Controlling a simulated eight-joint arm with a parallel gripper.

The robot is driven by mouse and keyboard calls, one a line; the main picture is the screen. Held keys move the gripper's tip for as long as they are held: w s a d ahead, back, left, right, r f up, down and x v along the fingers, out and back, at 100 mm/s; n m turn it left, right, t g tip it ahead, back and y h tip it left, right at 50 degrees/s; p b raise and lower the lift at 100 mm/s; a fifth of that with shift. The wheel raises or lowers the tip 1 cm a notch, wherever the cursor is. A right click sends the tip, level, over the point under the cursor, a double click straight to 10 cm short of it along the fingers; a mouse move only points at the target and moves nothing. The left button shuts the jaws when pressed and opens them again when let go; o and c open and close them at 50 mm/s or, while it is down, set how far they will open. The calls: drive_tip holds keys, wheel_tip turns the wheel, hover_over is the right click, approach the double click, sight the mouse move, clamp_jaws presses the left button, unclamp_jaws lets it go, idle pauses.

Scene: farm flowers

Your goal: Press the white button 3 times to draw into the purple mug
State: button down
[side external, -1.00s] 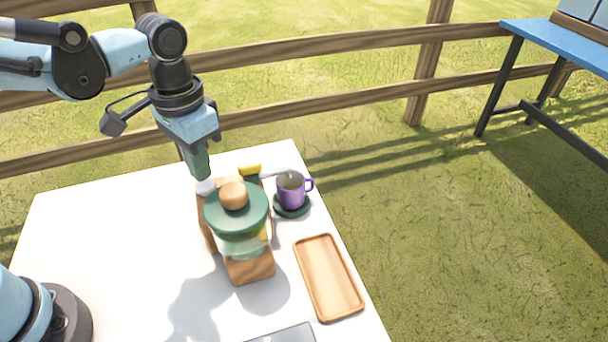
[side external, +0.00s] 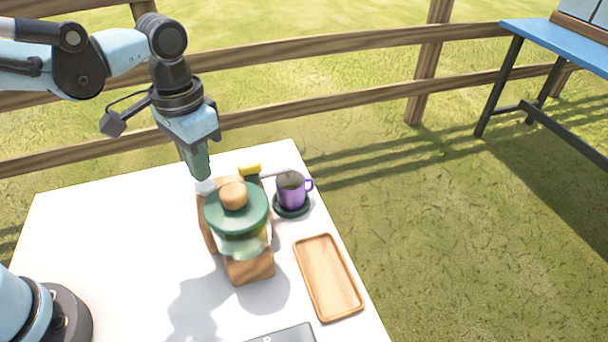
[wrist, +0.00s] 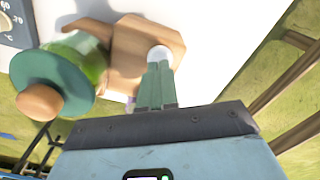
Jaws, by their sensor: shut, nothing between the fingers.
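The purple mug (side external: 291,192) stands upright on a dark green coaster (side external: 300,211) at the right of the dispenser, with its handle to the right. The white button (side external: 205,187) is on the wooden body of the dispenser (side external: 208,232), behind the jar with the green lid (side external: 235,207). My gripper (side external: 203,178) is shut and empty, pointing down with its green fingertips right at the button. I cannot tell for sure whether they touch it. In the wrist view the shut fingers (wrist: 158,85) overlap the white button (wrist: 159,54).
A yellow piece (side external: 250,169) and a thin spout are beside the mug. A wooden tray (side external: 328,277) lies to the right front, and a grey device (side external: 284,334) at the front edge. The left of the white table (side external: 100,240) is clear. A wooden fence stands behind.

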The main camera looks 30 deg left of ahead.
drive_tip(key=shift+f, duration=0.1)
drive_tip(key=shift+f, duration=1.1)
drive_tip(key=shift+r, duration=1.2)
drive_tip(key=shift+f, duration=0.2)
idle(2.0)
drive_tip(key=shift+f, duration=1)
drive_tip(key=shift+r, duration=1.2)
idle(1.2)
